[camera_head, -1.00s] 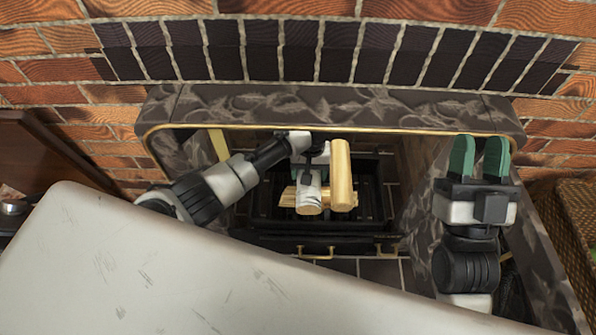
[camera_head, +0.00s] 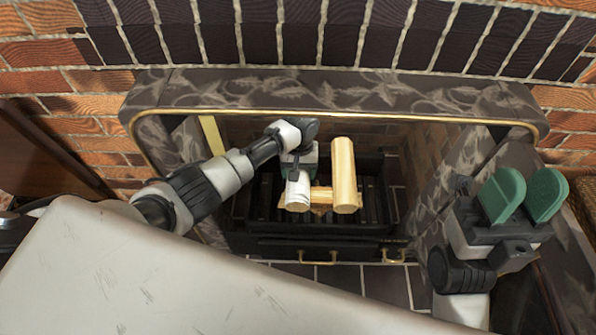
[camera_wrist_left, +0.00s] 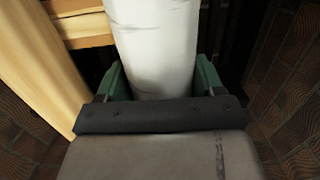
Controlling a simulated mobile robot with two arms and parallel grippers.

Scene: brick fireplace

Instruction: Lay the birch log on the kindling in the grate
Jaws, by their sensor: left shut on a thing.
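The birch log (camera_head: 297,190) has white bark and a pale cut end. It is in my left gripper (camera_head: 300,163), inside the fireplace opening. In the left wrist view the white log (camera_wrist_left: 152,45) runs between the two green fingers of the left gripper (camera_wrist_left: 165,80), which are shut on it. Yellow kindling (camera_head: 321,195) lies in the black grate (camera_head: 270,235), beside and partly behind the birch log. Whether the log touches the kindling I cannot tell. My right gripper (camera_head: 522,195) is open and empty, outside the fireplace at right.
A thick yellow log (camera_head: 344,175) stands out just right of the birch log; it also fills the left of the left wrist view (camera_wrist_left: 38,70). The stone surround (camera_head: 330,93) frames the opening. A brass handle (camera_head: 317,258) is on the grate's front.

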